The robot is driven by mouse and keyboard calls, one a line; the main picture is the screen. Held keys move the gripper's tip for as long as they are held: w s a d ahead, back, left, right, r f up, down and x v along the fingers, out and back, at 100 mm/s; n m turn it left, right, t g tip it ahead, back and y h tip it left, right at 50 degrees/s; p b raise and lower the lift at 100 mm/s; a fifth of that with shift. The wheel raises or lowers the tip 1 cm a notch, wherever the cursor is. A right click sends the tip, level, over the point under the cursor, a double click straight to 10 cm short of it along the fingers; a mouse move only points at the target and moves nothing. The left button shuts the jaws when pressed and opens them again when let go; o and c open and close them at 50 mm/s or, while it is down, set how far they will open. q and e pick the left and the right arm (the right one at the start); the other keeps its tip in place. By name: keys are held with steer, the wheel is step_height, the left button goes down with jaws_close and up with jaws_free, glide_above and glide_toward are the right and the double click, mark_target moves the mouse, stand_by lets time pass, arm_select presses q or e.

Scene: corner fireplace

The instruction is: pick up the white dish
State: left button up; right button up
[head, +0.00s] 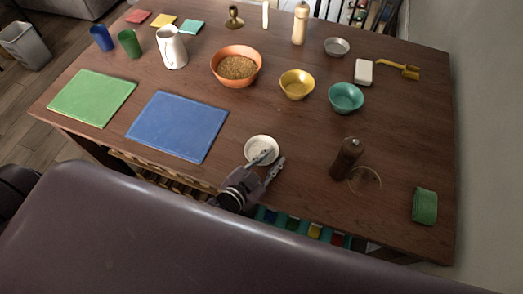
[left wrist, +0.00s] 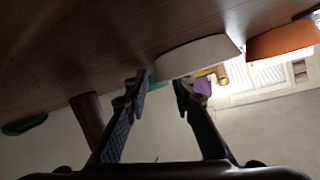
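The white dish (head: 258,144) is a small round shallow dish near the front edge of the table, right of the blue placemat. My left gripper (head: 272,157) is open at its near right side. One finger lies across the dish in the head view and the other is just outside its right edge. In the left wrist view, the picture is inverted, and the dish (left wrist: 195,55) shows its pale side wall. The two fingertips (left wrist: 160,82) are spread on either side of one edge of it. I cannot tell whether they touch it. My right gripper is not in view.
A dark brown mill (head: 346,158) and a clear glass (head: 366,180) stand right of the dish. A blue placemat (head: 178,124) lies left. Yellow (head: 297,84), teal (head: 346,97) and orange (head: 236,66) bowls stand behind. A green cloth (head: 425,206) lies far right. Bare wood surrounds the dish.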

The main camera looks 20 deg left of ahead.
arm_select(q)
jaws_close()
steer(key=shift+r, duration=0.1)
stand_by(0.4)
